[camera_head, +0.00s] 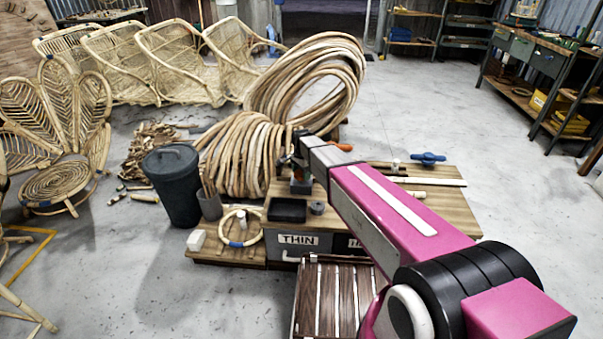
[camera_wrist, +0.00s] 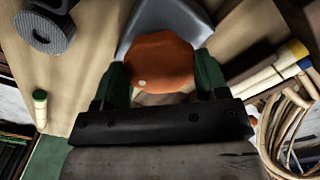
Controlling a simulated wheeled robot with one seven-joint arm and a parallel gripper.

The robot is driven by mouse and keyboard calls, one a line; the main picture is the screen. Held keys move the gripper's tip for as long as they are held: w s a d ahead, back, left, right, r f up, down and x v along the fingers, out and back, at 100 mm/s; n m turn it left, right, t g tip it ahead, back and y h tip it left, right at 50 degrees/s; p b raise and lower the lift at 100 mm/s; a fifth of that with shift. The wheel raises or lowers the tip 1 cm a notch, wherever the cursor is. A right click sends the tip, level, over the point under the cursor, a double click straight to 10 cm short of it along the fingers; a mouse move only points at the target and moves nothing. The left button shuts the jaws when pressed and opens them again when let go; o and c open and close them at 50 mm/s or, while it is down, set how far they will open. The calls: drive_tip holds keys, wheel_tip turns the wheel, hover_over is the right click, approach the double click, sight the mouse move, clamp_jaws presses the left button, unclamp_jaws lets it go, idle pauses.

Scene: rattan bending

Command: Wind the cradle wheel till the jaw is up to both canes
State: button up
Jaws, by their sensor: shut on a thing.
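In the wrist view, my gripper (camera_wrist: 160,76) has its two green fingers on either side of a rounded orange knob (camera_wrist: 158,58) and is shut on it. A grey metal part (camera_wrist: 165,22) lies just beyond the knob. I cannot tell whether this knob belongs to the cradle wheel. In the head view my arm reaches over the wooden bench (camera_head: 455,207), and its end hides much of what it holds. An orange handle (camera_head: 341,146) shows just right of the arm's end. I cannot make out the jaw or its gap to the two canes.
Large cane coils (camera_head: 310,85) stand behind the bench. A dark bin (camera_head: 173,187) is at its left, and a slatted crate (camera_head: 325,300) is in front. A blue tool (camera_head: 428,158) lies at the bench's right. The floor further right is clear.

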sight(301, 173)
drive_tip(key=o, duration=0.9)
wheel_tip(301, 173, up, 11)
drive_tip(key=shift+f, duration=0.1)
